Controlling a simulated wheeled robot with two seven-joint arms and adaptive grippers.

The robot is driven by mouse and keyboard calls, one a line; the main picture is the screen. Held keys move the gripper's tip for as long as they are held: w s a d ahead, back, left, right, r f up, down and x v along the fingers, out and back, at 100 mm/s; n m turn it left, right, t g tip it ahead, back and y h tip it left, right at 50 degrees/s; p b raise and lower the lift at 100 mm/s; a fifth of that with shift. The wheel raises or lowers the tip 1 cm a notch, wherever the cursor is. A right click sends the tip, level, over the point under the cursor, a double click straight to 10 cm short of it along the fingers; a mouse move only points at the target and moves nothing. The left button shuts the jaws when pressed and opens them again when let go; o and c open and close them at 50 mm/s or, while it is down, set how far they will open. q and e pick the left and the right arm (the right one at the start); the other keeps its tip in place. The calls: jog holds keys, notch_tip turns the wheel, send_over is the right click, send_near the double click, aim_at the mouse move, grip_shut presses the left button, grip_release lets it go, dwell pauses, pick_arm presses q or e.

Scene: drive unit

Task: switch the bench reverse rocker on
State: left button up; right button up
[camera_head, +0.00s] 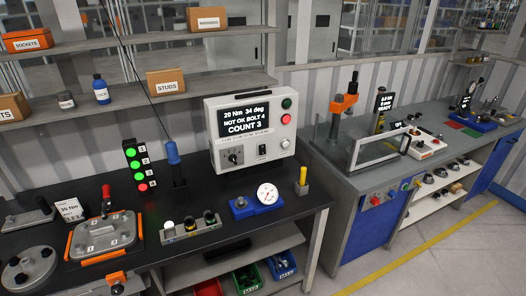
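The grey controller box (222,109) stands at the back right of the black bench. Its display (244,116) reads "20 Nm 34 deg", "NOT OK BOLT 4" and "COUNT 3". Below the display, on the lower front, is a small black switch (262,150) that looks like a rocker; its label is too small to read and I cannot tell which way it is tipped. A rotary knob (234,156) is left of it. Neither of my grippers shows in this view, and nothing covers the box front.
A blue-topped tool (174,155) hangs on a cable left of the box, beside a light stack (138,165) with several green lamps and a red one. A dial gauge (267,194) and a part tray (191,230) stand in front. Bare bench top lies between.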

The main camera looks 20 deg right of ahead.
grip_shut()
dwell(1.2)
